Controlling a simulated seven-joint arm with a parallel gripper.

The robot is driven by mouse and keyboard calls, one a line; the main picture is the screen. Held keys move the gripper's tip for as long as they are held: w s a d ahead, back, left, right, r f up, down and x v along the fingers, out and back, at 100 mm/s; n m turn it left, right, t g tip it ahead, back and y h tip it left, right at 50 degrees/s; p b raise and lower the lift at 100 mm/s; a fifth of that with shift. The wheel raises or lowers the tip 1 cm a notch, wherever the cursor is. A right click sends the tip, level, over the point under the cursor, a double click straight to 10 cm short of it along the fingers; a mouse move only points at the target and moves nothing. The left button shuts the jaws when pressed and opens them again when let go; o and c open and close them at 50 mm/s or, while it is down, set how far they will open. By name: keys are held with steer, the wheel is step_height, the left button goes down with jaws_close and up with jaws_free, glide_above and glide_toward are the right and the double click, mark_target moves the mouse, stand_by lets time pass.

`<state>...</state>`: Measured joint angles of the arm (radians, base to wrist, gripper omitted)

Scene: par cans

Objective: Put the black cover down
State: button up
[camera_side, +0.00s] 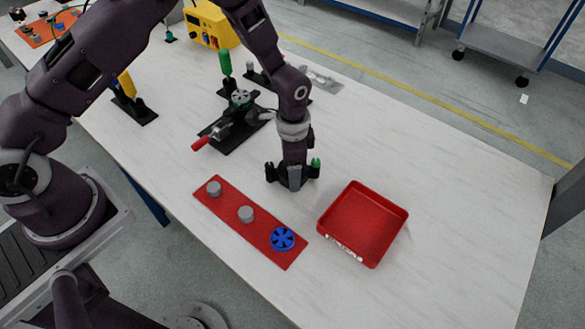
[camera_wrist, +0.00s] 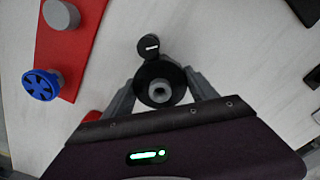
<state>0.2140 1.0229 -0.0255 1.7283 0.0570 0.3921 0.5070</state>
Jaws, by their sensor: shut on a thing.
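My gripper (camera_side: 292,183) is low over the pale table, between the red board and the red tray, pointing down. In the wrist view, its grey fingers (camera_wrist: 164,84) are on either side of a dark round piece with a grey centre, which I take to be the black cover (camera_wrist: 149,72). The cover is hard to make out in the side view, where the gripper hides most of it. I cannot tell whether it touches the table.
The red board (camera_side: 225,203) carries two grey cylinders (camera_side: 246,214) and a blue spoked cover (camera_side: 283,239). An empty red tray (camera_side: 362,222) stands at the right. Behind are a clamp on a black plate (camera_side: 240,135) and a yellow box (camera_side: 210,25). The table's right side is clear.

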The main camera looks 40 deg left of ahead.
steer(key=shift+f, duration=0.3)
steer(key=o, duration=1.3)
steer(key=shift+c, duration=0.2)
step_height(320, 180, up, 12)
steer(key=f, duration=0.1)
step_height(320, 180, up, 11)
steer(key=n+t, duration=0.1)
steer(key=n, duration=0.1)
glide_above(277, 169)
steer(key=s+a+r+n+t, duration=0.2)
steer(key=s+a+r+n, duration=0.15)
steer(key=s+r, duration=0.5)
steer(key=s+a+r+n+t, duration=0.1)
steer(key=s+r, duration=0.1)
steer(key=s, duration=0.5)
steer(key=s+a+r+n+t, duration=0.1)
steer(key=s+a+r+n, duration=0.1)
steer(key=s, duration=0.5)
steer(key=shift+a+t, duration=0.15)
steer(key=shift+t, duration=0.15)
